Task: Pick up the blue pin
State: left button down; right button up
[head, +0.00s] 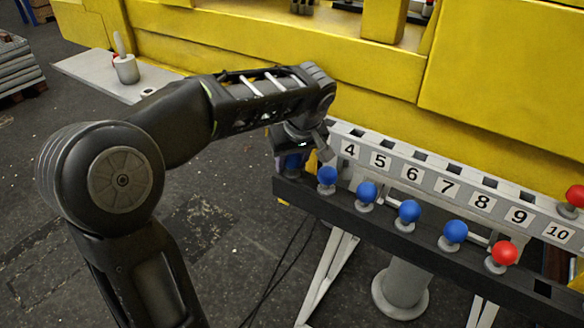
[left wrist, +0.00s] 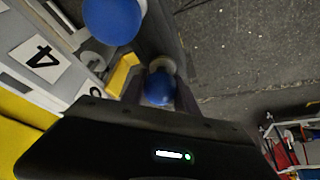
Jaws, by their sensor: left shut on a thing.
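My left gripper (head: 292,163) reaches down at the left end of the dark rail. It is shut on a blue pin (left wrist: 159,89), whose round blue head shows between the fingers in the left wrist view. The pin's grey base is partly visible past the head and appears at the rail; I cannot tell whether it is lifted. Another blue pin (head: 327,176) stands close to the right of the gripper and shows large in the left wrist view (left wrist: 112,18). More blue pins (head: 366,192) stand along the rail. My right gripper is not in view.
A numbered rack (head: 430,178) runs behind the dark rail (head: 400,238). Red pins (head: 503,253) are at the right. A yellow machine (head: 380,75) fills the back. A grey plate (head: 100,75) with a pin is at the back left. Open floor lies at the front left.

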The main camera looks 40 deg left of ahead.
pick_arm(q)
notch_tip(320, 180, up, 10)
jog(key=shift+r+b, duration=0.1)
jog(key=shift+b, duration=0.2)
dwell(0.3)
dwell(0.6)
